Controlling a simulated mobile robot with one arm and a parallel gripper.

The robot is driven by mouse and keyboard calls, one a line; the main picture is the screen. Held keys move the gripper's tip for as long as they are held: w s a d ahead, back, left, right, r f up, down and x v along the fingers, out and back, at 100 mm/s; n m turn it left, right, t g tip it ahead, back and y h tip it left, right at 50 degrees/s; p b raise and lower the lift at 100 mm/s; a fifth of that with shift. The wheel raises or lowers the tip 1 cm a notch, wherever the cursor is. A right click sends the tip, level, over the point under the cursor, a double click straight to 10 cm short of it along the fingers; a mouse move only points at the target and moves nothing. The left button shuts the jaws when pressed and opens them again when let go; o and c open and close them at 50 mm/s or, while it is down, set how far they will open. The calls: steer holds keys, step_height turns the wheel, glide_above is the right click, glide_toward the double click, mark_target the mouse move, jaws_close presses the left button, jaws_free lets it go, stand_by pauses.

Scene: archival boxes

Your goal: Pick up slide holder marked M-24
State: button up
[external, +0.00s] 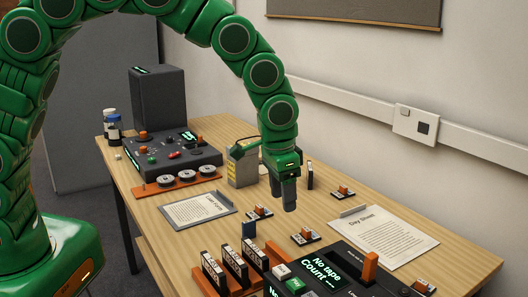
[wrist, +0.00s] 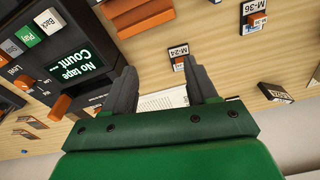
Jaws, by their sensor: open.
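The slide holder marked M-24 (wrist: 179,57) lies on the wooden table, its label readable in the wrist view just beyond the tip of the right-hand finger. By its place beside the dark machine, it appears to be the small holder with an orange part (external: 305,237) in the external view, where its label is too small to read. My gripper (external: 290,207) points down above the table, a little behind and left of that holder. In the wrist view my gripper (wrist: 160,72) has its two dark fingers apart, with nothing held between them.
The "No tape" machine (external: 325,268) and a rack of cassettes (external: 212,272) stand close in front. A Day Sheet (external: 385,237) lies right.

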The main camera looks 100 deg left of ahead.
steer(key=n, duration=0.1)
glide_toward(307, 229)
steer(key=f, duration=0.1)
steer(key=shift+w+a+f, duration=0.1)
steer(key=shift+w+f, duration=0.05)
steer(key=shift+f, duration=1.8)
steer(key=shift+w+a+f, duration=0.15)
steer(key=shift+f, duration=1.75)
jaws_close()
steer(key=shift+r, duration=0.1)
